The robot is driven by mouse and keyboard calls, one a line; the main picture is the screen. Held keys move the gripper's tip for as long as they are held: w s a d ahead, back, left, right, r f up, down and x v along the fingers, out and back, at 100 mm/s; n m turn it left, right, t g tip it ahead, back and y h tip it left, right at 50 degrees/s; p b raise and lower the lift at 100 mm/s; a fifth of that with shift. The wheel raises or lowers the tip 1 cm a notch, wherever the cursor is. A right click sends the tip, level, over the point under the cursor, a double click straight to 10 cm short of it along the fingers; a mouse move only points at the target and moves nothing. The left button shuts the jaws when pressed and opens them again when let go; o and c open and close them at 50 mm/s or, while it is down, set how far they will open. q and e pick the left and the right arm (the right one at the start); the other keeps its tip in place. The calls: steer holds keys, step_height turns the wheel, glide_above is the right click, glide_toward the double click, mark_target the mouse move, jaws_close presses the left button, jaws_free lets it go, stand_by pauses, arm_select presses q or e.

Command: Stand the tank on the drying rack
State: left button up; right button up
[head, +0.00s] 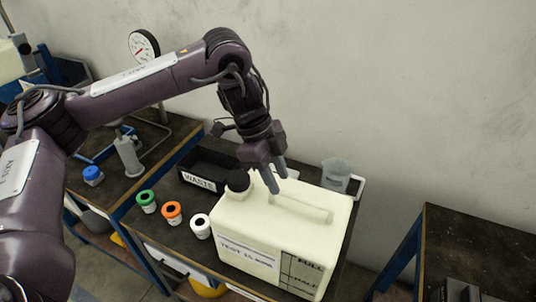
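The tank (262,232) is a cream, boxy container with a black cap (238,181), a moulded top handle and a FULL/HALF scale. It stands upright on the dark bench top in the lower middle. My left gripper (278,184) points down over the tank's top, with its fingertips at the handle's left end, close to the cap. I cannot tell whether the fingers touch the handle or how far apart they are. My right gripper is out of view. I cannot make out a drying rack.
Green, orange and white ringed pots (172,212) stand left of the tank. A black WASTE bin (206,171) and a clear jug (336,175) are behind it. A blue-capped bottle (92,175) and gauge (144,46) are left. Another dark table (480,242) stands right, across a gap.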

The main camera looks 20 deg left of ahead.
arm_select(q)
steer(key=p+v, duration=0.1)
steer(key=v, duration=0.5)
steer(key=shift+a+r, duration=0.2)
steer(key=shift+r, duration=0.15)
